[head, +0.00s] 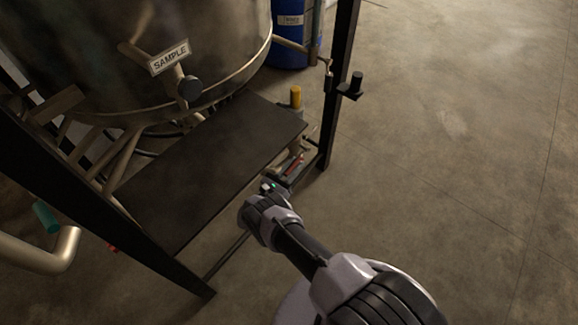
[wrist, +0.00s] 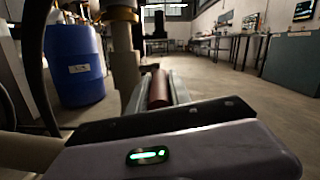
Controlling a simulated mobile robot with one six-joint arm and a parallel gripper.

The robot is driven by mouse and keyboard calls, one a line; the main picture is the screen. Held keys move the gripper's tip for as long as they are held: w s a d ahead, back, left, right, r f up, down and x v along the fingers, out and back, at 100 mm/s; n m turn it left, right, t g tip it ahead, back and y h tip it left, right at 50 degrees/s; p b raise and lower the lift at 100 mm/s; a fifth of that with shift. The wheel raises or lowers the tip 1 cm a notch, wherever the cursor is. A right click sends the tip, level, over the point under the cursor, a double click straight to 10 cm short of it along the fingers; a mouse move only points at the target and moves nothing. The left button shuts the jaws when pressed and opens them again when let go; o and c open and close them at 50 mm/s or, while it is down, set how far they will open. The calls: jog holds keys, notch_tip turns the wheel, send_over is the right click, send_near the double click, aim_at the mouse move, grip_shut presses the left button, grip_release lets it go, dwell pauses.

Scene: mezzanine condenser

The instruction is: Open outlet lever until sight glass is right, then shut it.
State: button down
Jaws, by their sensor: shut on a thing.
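My gripper (head: 287,174) reaches in low beside the frame's near right leg, at a red lever (head: 295,164) below the right end of the black shelf. In the wrist view a dark red round grip (wrist: 159,88), which looks like this lever's handle, sits between the jaws, and they are shut on it. The lever's far end and its valve body are mostly hidden. A yellow upright cylinder (head: 295,97) stands just above the lever at the shelf's edge. I cannot tell whether it is the sight glass, and no level reads clearly.
A large metal vessel (head: 185,45) with a SAMPLE tag (head: 169,57) stands over the black shelf (head: 215,165). A black frame post (head: 341,75) rises right of the lever. A blue drum (head: 290,30) stands behind. The floor to the right is clear.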

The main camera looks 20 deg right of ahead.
aim_at(286, 176)
jog(key=c, duration=1.2)
grip_release()
jog(key=shift+s+a, duration=0.15)
jog(key=v, duration=0.6)
jog(key=shift+a, duration=0.2)
jog(key=shift+s+a+f, duration=0.15)
jog(key=shift+s+a, duration=0.2)
jog(key=shift+s, duration=0.05)
jog(key=shift+c, duration=0.4)
